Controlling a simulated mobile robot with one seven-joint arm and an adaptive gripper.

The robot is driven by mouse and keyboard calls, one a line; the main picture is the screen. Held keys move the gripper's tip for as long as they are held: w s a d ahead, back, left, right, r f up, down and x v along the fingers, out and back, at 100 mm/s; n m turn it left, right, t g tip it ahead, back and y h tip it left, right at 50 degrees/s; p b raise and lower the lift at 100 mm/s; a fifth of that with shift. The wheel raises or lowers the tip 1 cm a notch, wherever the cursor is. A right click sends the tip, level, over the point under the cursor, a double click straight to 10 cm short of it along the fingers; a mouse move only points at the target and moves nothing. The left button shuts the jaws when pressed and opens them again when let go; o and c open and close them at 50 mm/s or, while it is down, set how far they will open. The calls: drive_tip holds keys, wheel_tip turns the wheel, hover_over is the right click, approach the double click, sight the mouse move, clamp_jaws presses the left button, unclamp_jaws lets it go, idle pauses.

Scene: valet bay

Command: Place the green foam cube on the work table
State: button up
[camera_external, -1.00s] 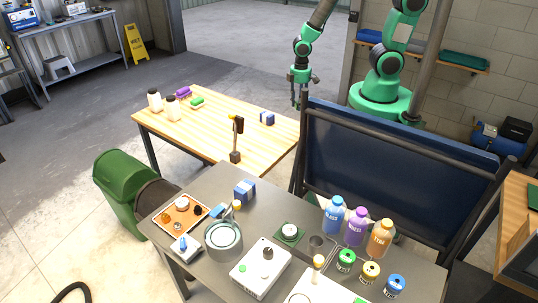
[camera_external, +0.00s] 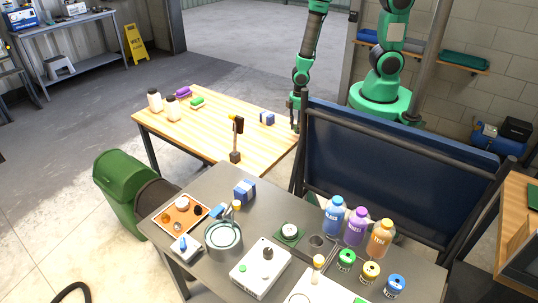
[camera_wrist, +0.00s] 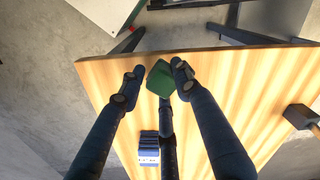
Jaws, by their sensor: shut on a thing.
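The green foam cube (camera_wrist: 160,79) sits between the two dark fingertips of my gripper (camera_wrist: 155,77) in the wrist view. My gripper is shut on it. In the external view my gripper (camera_external: 295,113) hangs low at the right edge of the wooden work table (camera_external: 215,125), just left of the blue board. The cube cannot be made out there. The table top also fills much of the wrist view (camera_wrist: 235,95), with its edge close to the cube. Whether the cube touches the table cannot be told.
A blue box (camera_external: 267,118) stands on the table near my gripper. White bottles (camera_external: 155,100), a purple item (camera_external: 183,92) and a green sponge (camera_external: 197,103) are at the far left. The blue board (camera_external: 400,150) rises at right.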

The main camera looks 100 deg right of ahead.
drive_tip(key=n+b, duration=0.2)
drive_tip(key=n, duration=0.2)
drive_tip(key=shift+w+f, duration=0.1)
drive_tip(key=n+b, duration=0.1)
drive_tip(key=n, duration=0.2)
drive_tip(key=shift+d+n, duration=0.1)
drive_tip(key=shift+n, duration=0.3)
drive_tip(key=shift+w, duration=0.1)
drive_tip(key=b, duration=0.3)
hover_over(267, 139)
drive_tip(key=shift+w+f, duration=0.15)
drive_tip(key=shift+f, duration=0.5)
drive_tip(key=shift+f+b, duration=0.3)
drive_tip(key=shift+f, duration=1.45)
drive_tip(key=shift+f, duration=0.15)
